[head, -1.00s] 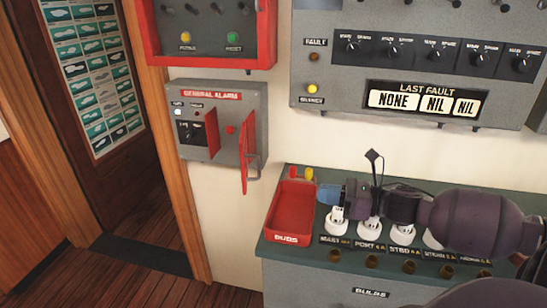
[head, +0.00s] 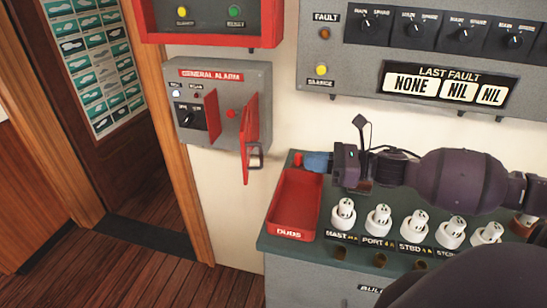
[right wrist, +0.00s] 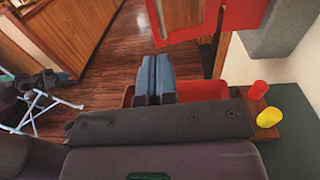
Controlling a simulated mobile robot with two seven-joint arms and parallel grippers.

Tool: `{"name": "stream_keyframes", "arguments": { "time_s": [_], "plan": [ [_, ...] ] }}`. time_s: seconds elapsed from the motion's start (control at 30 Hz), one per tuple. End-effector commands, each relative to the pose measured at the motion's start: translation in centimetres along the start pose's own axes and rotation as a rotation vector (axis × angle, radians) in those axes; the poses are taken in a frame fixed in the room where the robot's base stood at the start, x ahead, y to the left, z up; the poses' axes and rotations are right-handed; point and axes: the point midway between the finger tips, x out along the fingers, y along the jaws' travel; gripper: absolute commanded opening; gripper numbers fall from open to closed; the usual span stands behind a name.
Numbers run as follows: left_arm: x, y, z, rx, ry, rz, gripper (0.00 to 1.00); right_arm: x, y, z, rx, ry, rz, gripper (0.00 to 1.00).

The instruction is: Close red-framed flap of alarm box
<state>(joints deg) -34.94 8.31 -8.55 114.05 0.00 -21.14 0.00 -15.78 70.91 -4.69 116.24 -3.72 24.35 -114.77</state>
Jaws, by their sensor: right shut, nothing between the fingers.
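The grey alarm box (head: 225,72) with its "GENERAL ALARM" label is on the wall in the head view. Its red-framed flap (head: 250,125) stands open, swung out from the box's right side, with a small metal handle (head: 256,155) on it. The flap's red face also seems to show at the top of the right wrist view (right wrist: 190,18). My right gripper (head: 317,161) is shut and empty, its blue fingers to the right of the flap and apart from it, above the back of the red bin. It also shows in the right wrist view (right wrist: 154,80). My left gripper is not seen.
The red bin (head: 278,215) lies on the green counter below the flap. Several white bulbs (head: 378,219) stand in a row to its right, beneath my right arm. Red (right wrist: 258,90) and yellow (right wrist: 268,117) pieces stand near the bin. A control panel (head: 345,62) hangs above.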

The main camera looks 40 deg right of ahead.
Motion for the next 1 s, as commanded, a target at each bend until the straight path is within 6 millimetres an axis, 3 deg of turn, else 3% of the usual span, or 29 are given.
{"name": "stream_keyframes", "arguments": {
  "time_s": [0.6, 1.0],
  "plan": [
    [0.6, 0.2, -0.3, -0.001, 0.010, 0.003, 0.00, 6.7, 0.0, 0.1, 0.000, -0.002, 0.001, 0.00],
    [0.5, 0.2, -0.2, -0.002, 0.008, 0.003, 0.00, 9.2, 0.0, 0.0, -0.001, 0.001, 0.000, 0.00]
  ]
}}
